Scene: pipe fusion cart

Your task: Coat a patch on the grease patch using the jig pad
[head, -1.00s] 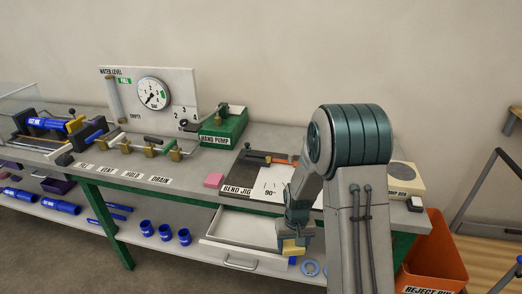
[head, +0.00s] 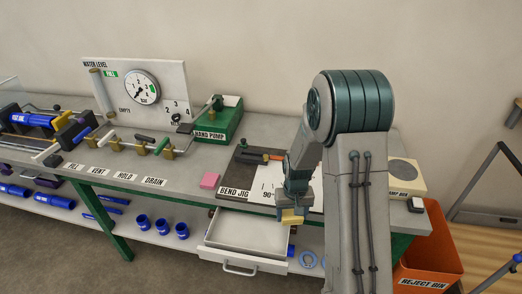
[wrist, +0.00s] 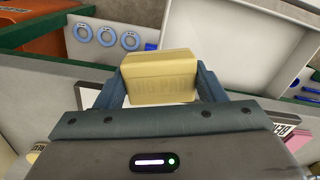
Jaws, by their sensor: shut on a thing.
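The jig pad (wrist: 160,76) is a pale yellow block with raised lettering, held between both fingers of my gripper (wrist: 160,88) in the wrist view. In the head view the pad (head: 292,216) shows below my wrist, in front of the bench's front edge and above the right side of the open drawer. My gripper (head: 293,207) is shut on it. The pad's underside is hidden. I cannot make out a grease patch for certain; my arm covers part of the bench right of the bend jig (head: 238,182).
The open drawer (head: 245,230) looks empty. A pink block (head: 210,180) lies left of the bend jig. The green hand pump (head: 218,122) stands behind. A cream box (head: 405,178) with a round grey top is at right, above the orange reject bin (head: 430,255). Blue rings (wrist: 107,38) lie on the lower shelf.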

